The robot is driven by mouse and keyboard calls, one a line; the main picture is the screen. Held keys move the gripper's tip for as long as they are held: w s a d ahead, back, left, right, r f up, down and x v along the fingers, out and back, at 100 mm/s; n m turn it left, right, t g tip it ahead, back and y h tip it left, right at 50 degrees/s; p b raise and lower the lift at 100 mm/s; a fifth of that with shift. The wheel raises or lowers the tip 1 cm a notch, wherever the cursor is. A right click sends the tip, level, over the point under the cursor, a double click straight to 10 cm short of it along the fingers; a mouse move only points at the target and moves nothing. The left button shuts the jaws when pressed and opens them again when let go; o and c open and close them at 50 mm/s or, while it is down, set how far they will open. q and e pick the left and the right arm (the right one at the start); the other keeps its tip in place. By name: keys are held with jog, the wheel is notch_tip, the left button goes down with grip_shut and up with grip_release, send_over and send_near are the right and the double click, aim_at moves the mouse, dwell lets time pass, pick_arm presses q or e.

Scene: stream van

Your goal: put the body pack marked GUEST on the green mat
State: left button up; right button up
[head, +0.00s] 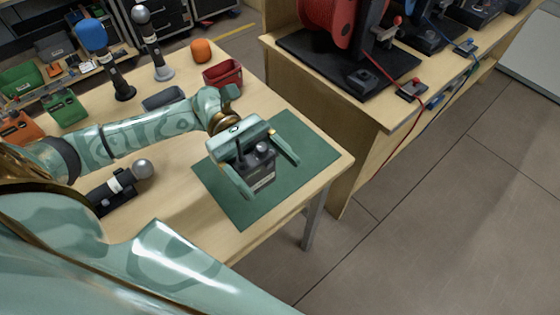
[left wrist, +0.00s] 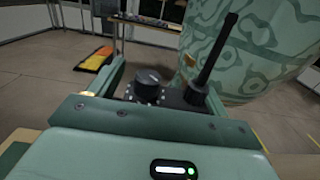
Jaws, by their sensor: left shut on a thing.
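The green mat (head: 290,190) lies at the table's right front corner. My left gripper (head: 271,180) is over the mat, shut on a dark grey body pack (head: 262,164) with a pale label, a knob and a short antenna. The label is too small to read in the head view. In the left wrist view the body pack (left wrist: 148,88) shows its knob and black antenna behind my gripper's green palm. I cannot tell whether its underside touches the mat. My right gripper is not in view.
On the wooden table (head: 205,225) are a microphone with a silver head (head: 142,170), a blue-topped microphone (head: 92,38), an orange ball (head: 201,50), a red bin (head: 222,74), a green pack (head: 64,108) and an orange pack (head: 17,127). A bench with a red reel (head: 330,22) stands right.

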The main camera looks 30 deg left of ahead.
pick_arm(q)
jog(key=w+f+b, duration=0.1)
jog(key=w+f, duration=0.1)
jog(key=f, duration=0.1)
jog(key=w+f+b, duration=0.1)
jog(key=w+f, duration=0.1)
jog(key=f, duration=0.1)
jog(key=w+f, duration=0.2)
jog(key=f, duration=0.1)
jog(key=shift+a+f+b, duration=0.2)
jog(key=shift+a+b, duration=0.1)
jog(key=shift+b, duration=0.1)
jog(key=shift+s, duration=0.1)
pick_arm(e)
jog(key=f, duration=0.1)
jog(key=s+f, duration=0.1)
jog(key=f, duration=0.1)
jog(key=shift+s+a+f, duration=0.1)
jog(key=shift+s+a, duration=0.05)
pick_arm(q)
jog(key=shift+f, duration=0.15)
jog(key=o, duration=1.1)
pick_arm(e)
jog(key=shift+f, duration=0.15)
